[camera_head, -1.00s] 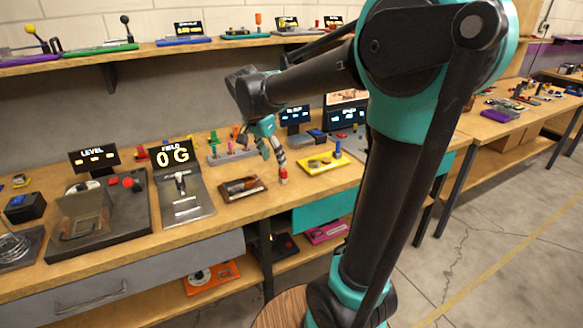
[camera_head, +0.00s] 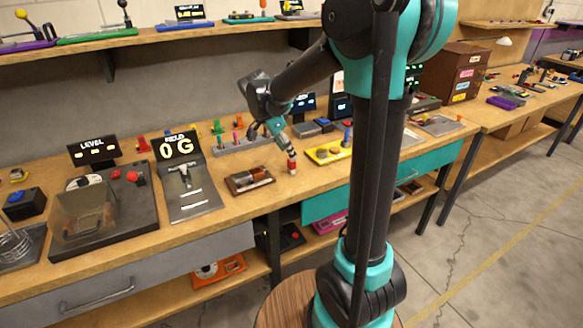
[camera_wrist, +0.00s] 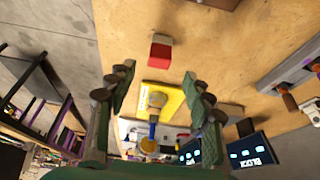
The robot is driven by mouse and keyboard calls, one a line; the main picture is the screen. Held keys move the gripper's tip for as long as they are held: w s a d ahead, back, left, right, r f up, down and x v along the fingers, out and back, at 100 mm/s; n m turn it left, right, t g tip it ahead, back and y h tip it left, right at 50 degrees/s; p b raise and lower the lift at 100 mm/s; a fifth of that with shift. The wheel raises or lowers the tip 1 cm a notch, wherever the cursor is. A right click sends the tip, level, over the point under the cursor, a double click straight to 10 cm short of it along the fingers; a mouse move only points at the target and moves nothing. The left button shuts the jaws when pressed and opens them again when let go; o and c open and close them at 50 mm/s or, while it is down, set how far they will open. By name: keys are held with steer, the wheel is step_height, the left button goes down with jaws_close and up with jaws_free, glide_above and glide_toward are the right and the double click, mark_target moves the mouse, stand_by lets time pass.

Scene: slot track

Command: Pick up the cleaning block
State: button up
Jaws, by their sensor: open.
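A small block, red on one side and pale brown-grey on the other, which I take as the cleaning block (camera_wrist: 160,52), stands on the wooden bench in the upper middle of the wrist view. In the head view the block (camera_head: 292,167) is right of a dark tray. My gripper (camera_wrist: 158,72) is open and empty, with its green fingers apart on the left and right of the wrist view. The block lies beyond the fingertips, in line with the gap. In the head view my gripper (camera_head: 289,150) is close above the block; whether it touches cannot be told.
The dark slotted tray (camera_head: 249,180) lies just left of the block. A yellow plate (camera_head: 318,156) with a blue-topped post is to the right; it also shows in the wrist view (camera_wrist: 172,97). A rack with colored pegs (camera_head: 240,145) stands behind. The bench front is clear.

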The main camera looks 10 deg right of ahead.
mark_target(291, 167)
steer(key=shift+x, duration=3)
steer(key=shift+s+a+f, duration=0.1)
steer(key=shift+s+a, duration=0.05)
steer(key=c, duration=1.1)
